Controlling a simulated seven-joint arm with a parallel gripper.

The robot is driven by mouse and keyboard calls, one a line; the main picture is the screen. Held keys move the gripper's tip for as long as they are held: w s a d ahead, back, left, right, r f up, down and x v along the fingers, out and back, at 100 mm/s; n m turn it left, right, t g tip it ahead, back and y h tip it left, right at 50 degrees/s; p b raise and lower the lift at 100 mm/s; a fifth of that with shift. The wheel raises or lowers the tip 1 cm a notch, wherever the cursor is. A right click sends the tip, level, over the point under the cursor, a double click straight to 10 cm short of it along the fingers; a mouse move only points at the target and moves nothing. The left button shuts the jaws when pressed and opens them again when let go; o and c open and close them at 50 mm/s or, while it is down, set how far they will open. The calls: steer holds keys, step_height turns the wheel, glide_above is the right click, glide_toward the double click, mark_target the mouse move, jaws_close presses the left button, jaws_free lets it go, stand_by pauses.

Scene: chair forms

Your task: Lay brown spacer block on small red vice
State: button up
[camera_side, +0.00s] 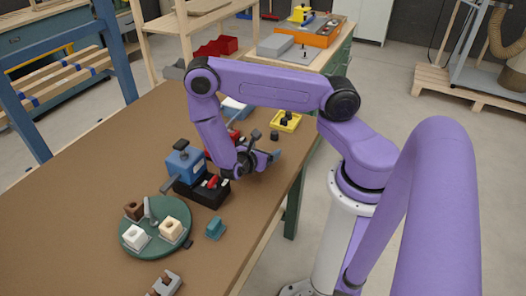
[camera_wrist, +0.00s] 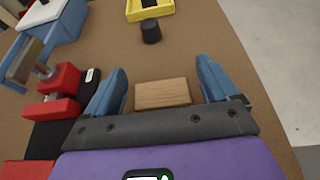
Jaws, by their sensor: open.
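My gripper (camera_side: 265,157) is low over the right part of the bench in the side view. In the wrist view my gripper (camera_wrist: 161,75) is open, with its two blue fingers spread to either side of a brown wooden block (camera_wrist: 162,93). A gap shows on both sides of the block. The block is hidden in the side view. The small red vice (camera_wrist: 60,80) stands left of the fingers in the wrist view, with a metal screw and a bar handle. In the side view it (camera_side: 209,139) is mostly hidden behind my arm.
A blue vice (camera_side: 185,165) and a black tray (camera_side: 208,194) stand left of my gripper. A green round plate (camera_side: 157,247) holds several blocks. A black cylinder (camera_wrist: 150,31) and a yellow tray (camera_wrist: 165,8) lie beyond the fingers. The bench edge is close on the right.

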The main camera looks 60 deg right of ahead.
steer(key=v, duration=1.1)
steer(key=shift+a+r, duration=0.2)
steer(key=shift+a, duration=0.1)
steer(key=shift+a+r, duration=0.35)
steer(key=s+a+r+m+y, duration=0.2)
steer(key=s+a+r+y, duration=0.2)
steer(key=s+r+y, duration=0.3)
steer(key=s+a+r+m+y, duration=0.3)
steer(key=s+r+y, duration=0.4)
steer(key=r, duration=0.4)
steer(key=shift+s+a+r, duration=0.2)
steer(key=shift+s+a, duration=0.15)
steer(key=shift+s, duration=0.5)
steer(key=shift+w, duration=0.1)
